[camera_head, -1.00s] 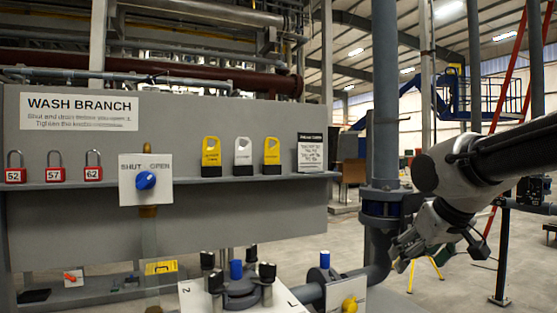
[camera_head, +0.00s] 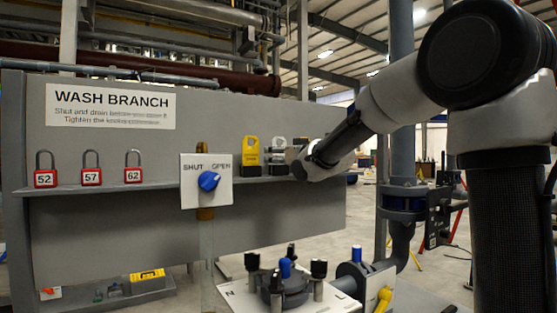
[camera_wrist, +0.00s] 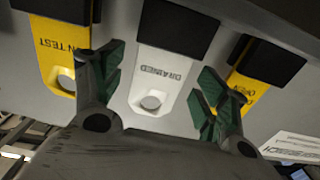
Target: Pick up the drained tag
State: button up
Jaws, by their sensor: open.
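The drained tag (camera_wrist: 165,85) is white, with the word DRAINED and a round hole, and stands in a black base in the middle of the wrist view. In the head view only part of the drained tag (camera_head: 279,143) shows beside my gripper (camera_head: 292,160), at the shelf. In the wrist view my gripper (camera_wrist: 155,75) is open, with one green-padded finger on each side of the white tag. I see a gap on both sides; contact is not evident. The black base lies beyond the fingertips.
On the grey shelf (camera_head: 110,188) stand red padlocks (camera_head: 91,177). A blue valve knob (camera_head: 209,181) is left of the tags.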

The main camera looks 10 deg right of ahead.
jog(key=shift+x, duration=0.9)
jog(key=c, duration=1)
jog(key=shift+o, duration=0.2)
notch_tip(320, 180, up, 13)
